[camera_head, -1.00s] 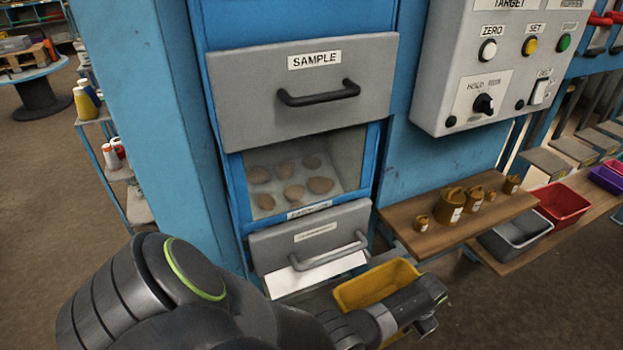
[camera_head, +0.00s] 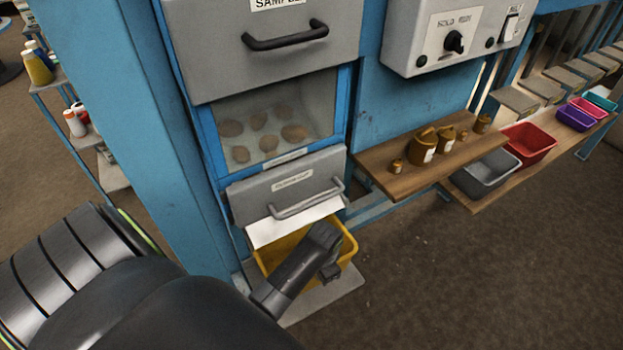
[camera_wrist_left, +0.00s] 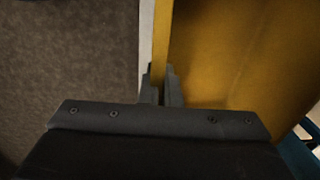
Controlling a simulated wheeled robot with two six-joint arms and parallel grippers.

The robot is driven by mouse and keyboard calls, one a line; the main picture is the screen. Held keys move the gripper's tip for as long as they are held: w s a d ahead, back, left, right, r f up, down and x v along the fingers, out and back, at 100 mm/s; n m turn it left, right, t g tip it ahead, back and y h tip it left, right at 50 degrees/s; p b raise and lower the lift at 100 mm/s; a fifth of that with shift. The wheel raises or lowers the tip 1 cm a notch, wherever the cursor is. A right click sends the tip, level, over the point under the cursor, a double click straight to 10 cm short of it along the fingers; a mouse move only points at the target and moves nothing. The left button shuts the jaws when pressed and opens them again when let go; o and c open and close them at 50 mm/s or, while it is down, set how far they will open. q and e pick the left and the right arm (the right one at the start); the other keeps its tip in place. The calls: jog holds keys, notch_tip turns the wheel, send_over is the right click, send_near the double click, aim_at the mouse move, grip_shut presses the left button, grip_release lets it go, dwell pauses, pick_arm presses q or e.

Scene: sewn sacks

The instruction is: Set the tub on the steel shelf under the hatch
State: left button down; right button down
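The yellow tub (camera_head: 346,245) is under the grey hatch (camera_head: 285,185) of the blue cabinet, over the pale steel shelf (camera_head: 325,303). I cannot tell whether its base touches the shelf. The hatch's white lip (camera_head: 290,224) overhangs the tub's back. My left gripper (camera_head: 329,262) is at the tub's front right and hides part of it. In the left wrist view the gripper's fingers (camera_wrist_left: 161,85) are closed about the tub's yellow wall (camera_wrist_left: 161,40), one on each side. My right gripper is not in view.
A wooden shelf (camera_head: 375,176) with several brass weights stands to the right. Beyond it are a grey bin (camera_head: 487,180) and a red bin (camera_head: 530,150). A bottle rack (camera_head: 95,140) is at the left. The floor at the front right is clear.

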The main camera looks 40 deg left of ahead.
pick_arm(q)
notch_tip(320, 180, down, 8)
jog(key=b, duration=0.1)
jog(key=shift+r, duration=0.1)
dwell(0.3)
jog(key=c, duration=2.1)
grip_release()
jog(key=o, duration=0.5)
jog(key=shift+c, duration=0.2)
notch_tip(320, 180, up, 12)
jog(key=d+p, duration=0.1)
jog(key=p, duration=0.1)
jog(key=shift+s, duration=0.15)
